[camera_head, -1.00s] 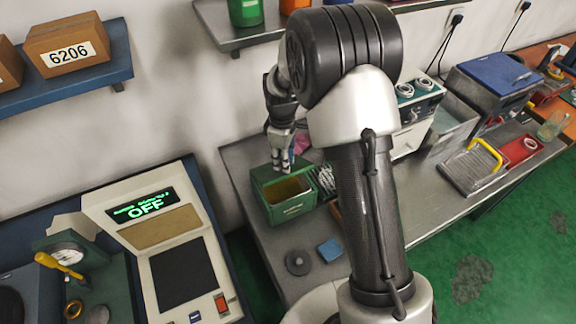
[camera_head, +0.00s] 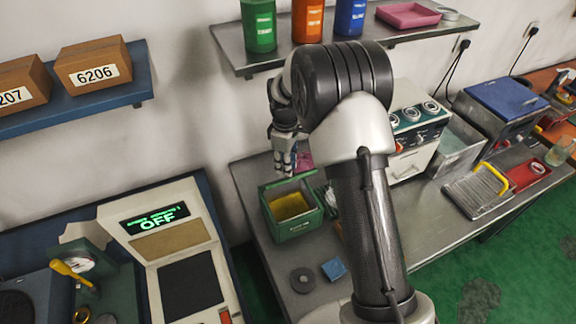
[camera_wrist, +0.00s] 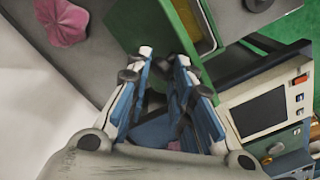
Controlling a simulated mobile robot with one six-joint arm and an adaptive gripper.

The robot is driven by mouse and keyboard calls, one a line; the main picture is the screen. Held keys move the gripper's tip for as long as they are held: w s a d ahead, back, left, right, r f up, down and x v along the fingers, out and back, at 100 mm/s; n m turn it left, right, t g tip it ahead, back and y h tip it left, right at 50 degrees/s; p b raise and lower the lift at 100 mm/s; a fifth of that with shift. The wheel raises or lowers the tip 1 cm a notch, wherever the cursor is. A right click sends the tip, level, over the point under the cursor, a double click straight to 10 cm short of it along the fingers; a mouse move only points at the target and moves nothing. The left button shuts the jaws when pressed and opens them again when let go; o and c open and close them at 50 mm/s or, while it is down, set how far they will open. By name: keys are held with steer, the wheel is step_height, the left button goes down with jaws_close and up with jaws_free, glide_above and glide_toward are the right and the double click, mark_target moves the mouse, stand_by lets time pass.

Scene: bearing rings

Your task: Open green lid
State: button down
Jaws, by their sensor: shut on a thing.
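The green box (camera_head: 293,227) stands on the grey bench, with its top uncovered and a yellow inside showing in the head view. My gripper (camera_head: 286,168) points down at the back edge of the box. In the wrist view my gripper's fingers (camera_wrist: 164,62) are shut on the green lid (camera_wrist: 150,28), a flat panel beside the box opening. The fingers hide part of the lid's edge. The box also shows in the wrist view (camera_wrist: 206,20). How far the lid is tilted is hard to tell.
A dark round disc (camera_head: 303,280) and a blue block (camera_head: 334,269) lie in front of the box. A pink cloth (camera_wrist: 62,22) lies beside it. The machine with an OFF display (camera_head: 155,218) stands at left. A shelf with coloured bins (camera_head: 307,18) hangs above.

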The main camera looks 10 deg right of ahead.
steer(key=shift+w+a+f, duration=0.15)
steer(key=shift+w+f, duration=0.2)
steer(key=shift+w, duration=0.15)
steer(key=c, duration=1.8)
jaws_free()
steer(key=o, duration=0.4)
steer(key=shift+w+f, duration=0.15)
steer(key=shift+o, duration=0.2)
steer(key=shift+w+a+f, duration=0.15)
steer(key=shift+w+a, duration=0.1)
steer(key=shift+w, duration=0.05)
steer(key=shift+d, duration=0.25)
steer(key=shift+s, duration=0.1)
